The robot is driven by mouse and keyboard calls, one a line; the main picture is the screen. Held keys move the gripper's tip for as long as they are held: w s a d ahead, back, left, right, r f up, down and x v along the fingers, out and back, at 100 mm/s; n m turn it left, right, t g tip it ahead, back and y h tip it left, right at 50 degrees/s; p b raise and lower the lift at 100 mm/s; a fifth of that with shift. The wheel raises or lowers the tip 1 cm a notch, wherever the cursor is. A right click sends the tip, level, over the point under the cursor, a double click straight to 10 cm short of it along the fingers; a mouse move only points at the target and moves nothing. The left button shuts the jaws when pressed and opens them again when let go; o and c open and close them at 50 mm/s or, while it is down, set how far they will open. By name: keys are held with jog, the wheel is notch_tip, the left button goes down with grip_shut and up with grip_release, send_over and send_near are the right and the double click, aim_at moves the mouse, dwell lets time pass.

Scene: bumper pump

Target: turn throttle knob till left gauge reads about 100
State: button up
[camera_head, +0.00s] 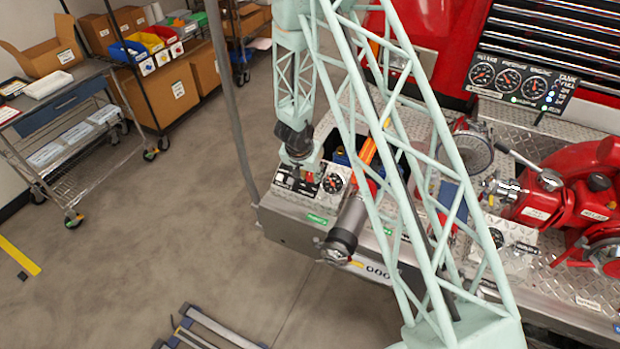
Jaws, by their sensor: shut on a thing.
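My gripper (297,176) points down at the small black control panel (285,181) on top of the metal bumper box. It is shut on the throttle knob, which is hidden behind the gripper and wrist. Any gauge further left on this panel is covered by my gripper. A separate upright gauge board (522,82) stands at the upper right, with several round dials and lit lamps. Its leftmost dial (482,75) has a reddish needle, its value unreadable.
A dark nozzle (340,243) lies across the bumper box, close right of my gripper. A red pump (575,205) with valves and a lever stands at right. Shelves (75,120) with boxes and bins are at left. The floor (160,230) between is mostly clear.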

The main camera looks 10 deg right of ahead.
jog(key=shift+m+b, duration=0.5)
jog(key=shift+b, duration=0.15)
jog(key=o, duration=0.8)
jog(key=shift+o, duration=0.2)
jog(key=shift+r, duration=0.15)
jog(key=v, duration=1.1)
jog(key=shift+s+r, duration=0.2)
jog(key=shift+r, duration=0.1)
